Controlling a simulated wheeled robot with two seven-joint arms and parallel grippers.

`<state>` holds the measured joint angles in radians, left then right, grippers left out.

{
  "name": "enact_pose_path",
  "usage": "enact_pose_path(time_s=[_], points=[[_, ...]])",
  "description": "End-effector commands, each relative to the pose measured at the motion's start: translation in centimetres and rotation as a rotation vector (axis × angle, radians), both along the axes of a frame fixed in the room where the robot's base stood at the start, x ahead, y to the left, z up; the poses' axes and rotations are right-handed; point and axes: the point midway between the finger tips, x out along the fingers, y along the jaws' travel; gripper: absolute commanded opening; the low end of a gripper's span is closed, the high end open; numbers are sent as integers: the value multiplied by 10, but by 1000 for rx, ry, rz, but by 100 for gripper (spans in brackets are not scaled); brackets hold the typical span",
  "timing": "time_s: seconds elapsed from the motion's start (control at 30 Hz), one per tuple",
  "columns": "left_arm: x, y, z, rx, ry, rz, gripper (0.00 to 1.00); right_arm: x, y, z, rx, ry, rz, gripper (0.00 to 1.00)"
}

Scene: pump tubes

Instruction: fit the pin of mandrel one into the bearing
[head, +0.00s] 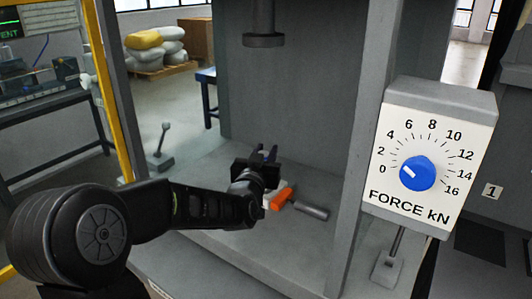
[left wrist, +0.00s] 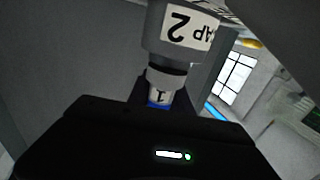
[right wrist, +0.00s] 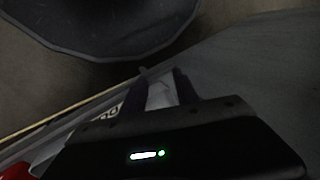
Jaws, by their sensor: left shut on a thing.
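My left gripper (head: 263,155) stands over the press bed, below and apart from the ram (head: 263,39) in the head view. In the left wrist view its fingers (left wrist: 166,90) are shut on a small pale piece marked 1 (left wrist: 159,94), with a blue band at its lower end; I take it as mandrel one. Beyond it is a grey cylinder with a white label ending in "AP 2" (left wrist: 183,28). They overlap in the picture; I cannot tell whether they touch. I cannot make out the pin or bearing. My right gripper (right wrist: 162,75) looks open and empty.
An orange piece (head: 280,198) and a grey cylinder (head: 312,210) lie on the press bed (head: 205,160) close to my left gripper. A force dial box (head: 426,150) is mounted on the right post. A lever (head: 163,142) stands at the left.

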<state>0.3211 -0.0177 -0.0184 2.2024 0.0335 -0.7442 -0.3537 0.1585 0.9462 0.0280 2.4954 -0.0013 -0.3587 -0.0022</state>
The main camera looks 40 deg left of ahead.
Motion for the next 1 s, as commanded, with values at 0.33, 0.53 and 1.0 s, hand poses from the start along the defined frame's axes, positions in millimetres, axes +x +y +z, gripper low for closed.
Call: enact_pose_path(time_s=[0.33, 0.53, 1.0], points=[[0, 0, -3, 1, -3, 0, 37, 0, 0, -4, 0, 0, 0, 36], [0, 0, -4, 0, -1, 0, 51, 0, 0, -5, 0, 0, 0, 36], [0, 0, 10, 0, 1, 0, 51, 0, 0, 11, 0, 1, 0, 36]])
